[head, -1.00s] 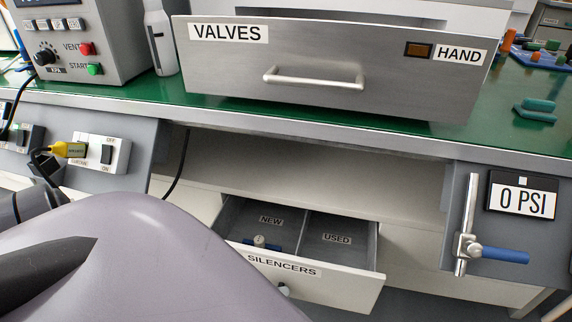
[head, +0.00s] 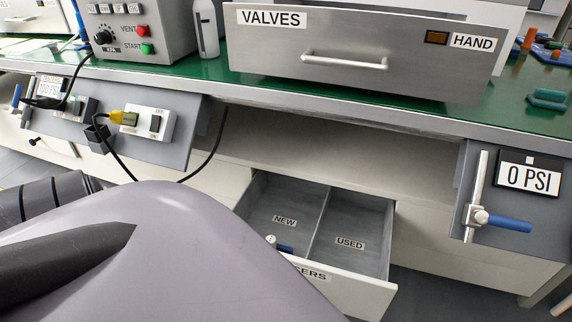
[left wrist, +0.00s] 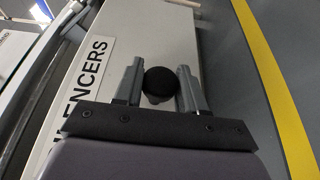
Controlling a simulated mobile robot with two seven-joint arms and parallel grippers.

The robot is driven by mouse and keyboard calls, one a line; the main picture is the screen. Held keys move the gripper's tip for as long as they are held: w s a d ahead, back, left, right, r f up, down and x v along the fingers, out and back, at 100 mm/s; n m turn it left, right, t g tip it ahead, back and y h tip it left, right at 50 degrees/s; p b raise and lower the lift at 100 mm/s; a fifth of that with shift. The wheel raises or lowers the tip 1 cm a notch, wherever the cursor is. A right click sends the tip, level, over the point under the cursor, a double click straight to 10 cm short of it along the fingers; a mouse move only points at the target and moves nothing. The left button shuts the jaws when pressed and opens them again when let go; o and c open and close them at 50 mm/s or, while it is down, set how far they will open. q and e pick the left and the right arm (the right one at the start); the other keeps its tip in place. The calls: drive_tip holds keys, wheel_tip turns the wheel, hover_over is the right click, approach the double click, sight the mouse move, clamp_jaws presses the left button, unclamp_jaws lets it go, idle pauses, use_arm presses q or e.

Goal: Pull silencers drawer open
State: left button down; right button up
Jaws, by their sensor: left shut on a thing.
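The silencers drawer (head: 340,285) stands pulled out below the bench in the head view. Its inside shows two compartments, marked NEW and USED, with a divider between them. A small silencer with a pale top and blue part (head: 280,245) lies at the front of the NEW side; the USED side looks empty. My left arm covers the left part of the drawer front and its label. In the left wrist view, my left gripper (left wrist: 158,76) is shut on the round dark drawer knob (left wrist: 160,87), one finger on each side. My right gripper is not in view.
A 0 PSI gauge (head: 528,178) and blue-handled valve (head: 508,223) hang at right. A switch panel (head: 175,140) with cables is at left. A yellow floor line (left wrist: 275,80) runs beside the drawer.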

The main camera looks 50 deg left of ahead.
use_arm(q)
drive_tip(key=shift+s+d, duration=0.15)
drive_tip(key=shift+s, duration=0.3)
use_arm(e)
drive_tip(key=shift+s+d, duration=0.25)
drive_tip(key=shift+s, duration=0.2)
use_arm(q)
drive_tip(key=c, duration=0.7)
unclamp_jaws()
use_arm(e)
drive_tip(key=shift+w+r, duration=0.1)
use_arm(q)
drive_tip(key=v, duration=0.7)
